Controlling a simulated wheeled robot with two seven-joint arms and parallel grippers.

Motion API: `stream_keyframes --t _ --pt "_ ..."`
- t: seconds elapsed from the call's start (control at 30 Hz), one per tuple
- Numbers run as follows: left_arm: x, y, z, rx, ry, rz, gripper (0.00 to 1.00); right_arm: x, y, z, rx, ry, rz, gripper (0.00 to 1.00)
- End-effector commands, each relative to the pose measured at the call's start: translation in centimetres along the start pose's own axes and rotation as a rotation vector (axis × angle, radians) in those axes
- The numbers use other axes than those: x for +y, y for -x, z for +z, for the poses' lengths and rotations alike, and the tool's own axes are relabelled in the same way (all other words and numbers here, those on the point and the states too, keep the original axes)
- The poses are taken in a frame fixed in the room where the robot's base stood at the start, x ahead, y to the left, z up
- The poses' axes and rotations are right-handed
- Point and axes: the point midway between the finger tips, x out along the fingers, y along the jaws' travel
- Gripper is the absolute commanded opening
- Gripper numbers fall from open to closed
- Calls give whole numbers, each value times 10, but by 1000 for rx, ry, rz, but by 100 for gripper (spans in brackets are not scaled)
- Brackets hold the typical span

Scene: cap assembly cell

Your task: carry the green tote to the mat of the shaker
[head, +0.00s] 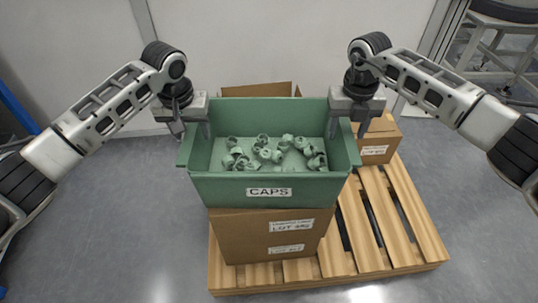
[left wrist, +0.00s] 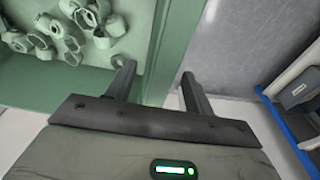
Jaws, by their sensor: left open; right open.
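The green tote (head: 220,190), labelled CAPS, stands on a cardboard box and holds several green caps (head: 270,152). My left gripper (head: 192,131) is open at the tote's left side, one finger inside the wall and the other outside. In the left wrist view, the tote's wall (left wrist: 172,45) runs between the open fingers of that gripper (left wrist: 157,82), with caps inside at the left. My right gripper (head: 348,129) is open at the tote's right side, its fingers on either side of the wall. I cannot tell whether any finger touches the tote. The shaker and its mat are not in view.
The cardboard box (head: 245,232) under the tote sits on a wooden pallet (head: 405,222). Another box (head: 378,142) stands behind right, and more cardboard shows behind the tote. A pale wall is close behind. Grey floor (head: 110,230) lies clear at the left.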

Motion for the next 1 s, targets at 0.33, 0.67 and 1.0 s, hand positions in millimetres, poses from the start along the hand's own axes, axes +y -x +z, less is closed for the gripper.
stream_keyframes --t 0.33,0.67,1.0 --pt "0 -10 0 0 -1 0 53 0 -10 0 0 0 0 52" --pt "0 -10 0 0 0 0 0 0 -10 0 0 0 0 0" --pt "0 -9 0 0 -1 -1 0 0 -9 0 0 0 -1 0"
